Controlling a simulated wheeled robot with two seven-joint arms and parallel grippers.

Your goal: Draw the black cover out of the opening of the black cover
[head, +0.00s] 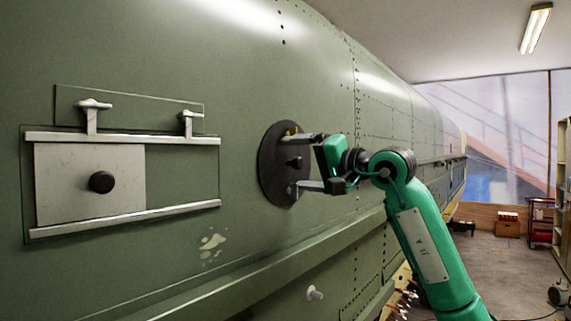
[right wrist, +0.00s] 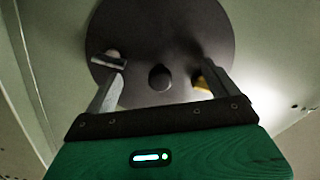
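The black cover (head: 270,172) is a round dark disc on the green fuselage side, right of the middle of the left half in the head view. It has a small black knob (right wrist: 160,77) at its centre. My right gripper (head: 297,163) is in front of the cover, with its two fingers spread wide above and below the knob. In the right wrist view the open fingers (right wrist: 166,84) stand on either side of the knob, apart from it. A metal clip and a yellow piece show near the cover's edges. My left gripper is not in view.
A pale panel (head: 70,180) with a black knob sits between two metal rails (head: 130,138) left of the cover. Two latches stick out above it. A ledge runs along the fuselage below. Shelves and a red cart (head: 540,220) stand far right.

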